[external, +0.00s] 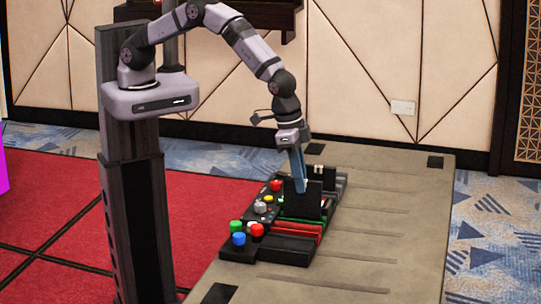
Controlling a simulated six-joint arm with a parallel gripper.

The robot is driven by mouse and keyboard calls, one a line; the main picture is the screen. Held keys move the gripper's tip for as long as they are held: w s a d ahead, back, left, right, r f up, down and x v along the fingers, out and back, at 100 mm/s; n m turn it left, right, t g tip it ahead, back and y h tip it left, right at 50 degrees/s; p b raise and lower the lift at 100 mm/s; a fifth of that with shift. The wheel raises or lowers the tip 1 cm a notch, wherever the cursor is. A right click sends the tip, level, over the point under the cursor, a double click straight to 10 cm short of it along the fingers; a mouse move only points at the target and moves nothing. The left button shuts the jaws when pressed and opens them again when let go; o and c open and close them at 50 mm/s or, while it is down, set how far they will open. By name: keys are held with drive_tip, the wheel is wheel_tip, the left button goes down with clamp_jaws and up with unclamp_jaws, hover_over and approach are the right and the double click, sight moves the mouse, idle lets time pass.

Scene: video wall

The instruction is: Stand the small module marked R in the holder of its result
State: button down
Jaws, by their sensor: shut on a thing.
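My gripper (301,187) points down with its blue fingers shut on a dark upright module (312,202) over the middle of the console. The face of the module looks black from here, and no letter R is readable. Its lower edge is close to the holders; I cannot tell whether it touches or sits in one. A red holder (296,237) lies just in front of it, with a green holder edge (290,220) beside the module's lower edge. A black holder block (280,250) is at the console's near end.
The console's left side carries several knobs, including red (257,230), green (236,227) and blue (239,239) ones. A small dark piece with pale marks (319,174) stands behind the module. The grey table (390,220) is clear on the right.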

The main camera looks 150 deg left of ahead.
drive_tip(key=shift+f+b, duration=1.45)
drive_tip(key=shift+f, duration=0.55)
idle(2.2)
drive_tip(key=c, duration=1.5)
unclamp_jaws()
drive_tip(key=shift+o, duration=0.2)
drive_tip(key=shift+r, duration=0.1)
drive_tip(key=shift+r+p, duration=2.6)
drive_tip(key=shift+r, duration=1.35)
